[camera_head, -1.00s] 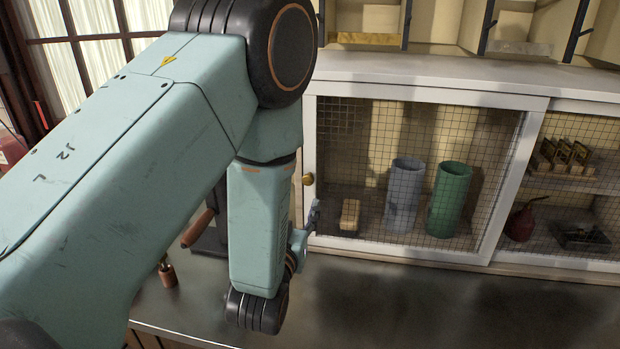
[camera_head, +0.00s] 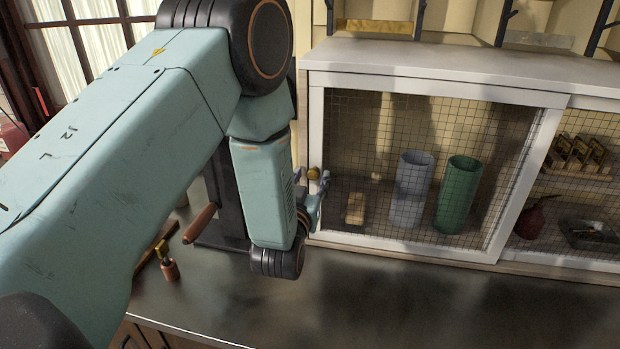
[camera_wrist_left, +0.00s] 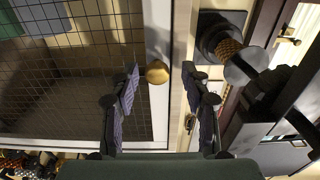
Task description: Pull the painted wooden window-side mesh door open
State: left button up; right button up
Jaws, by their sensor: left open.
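The window-side mesh door (camera_head: 430,88) has a white painted frame with wire mesh and looks shut at the left of the cabinet. Its round brass knob (camera_head: 313,173) sits on the left stile. My left gripper (camera_head: 319,186) is at the knob, partly hidden by my own forearm. In the left wrist view the knob (camera_wrist_left: 158,72) shows between the two spread fingertips of my left gripper (camera_wrist_left: 160,82), with a gap on each side. The white door stile (camera_wrist_left: 158,120) runs behind it. My right gripper is in neither view.
Behind the mesh stand a grey cylinder (camera_head: 411,188), a green cylinder (camera_head: 458,195) and a small tan block (camera_head: 355,208). The dark worktop (camera_head: 400,300) before the door is clear.

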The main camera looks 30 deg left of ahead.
pick_arm(q)
jog(key=shift+s+d+r, duration=0.3)
jog(key=shift+d+r, duration=0.05)
jog(key=shift+d, duration=0.05)
jog(key=shift+w+a+f, duration=0.35)
jog(key=c, duration=0.6)
jog(key=shift+d+r, duration=0.1)
jog(key=shift+d, duration=0.1)
jog(key=c, duration=0.3)
grip_shut()
jog(key=shift+a, duration=0.1)
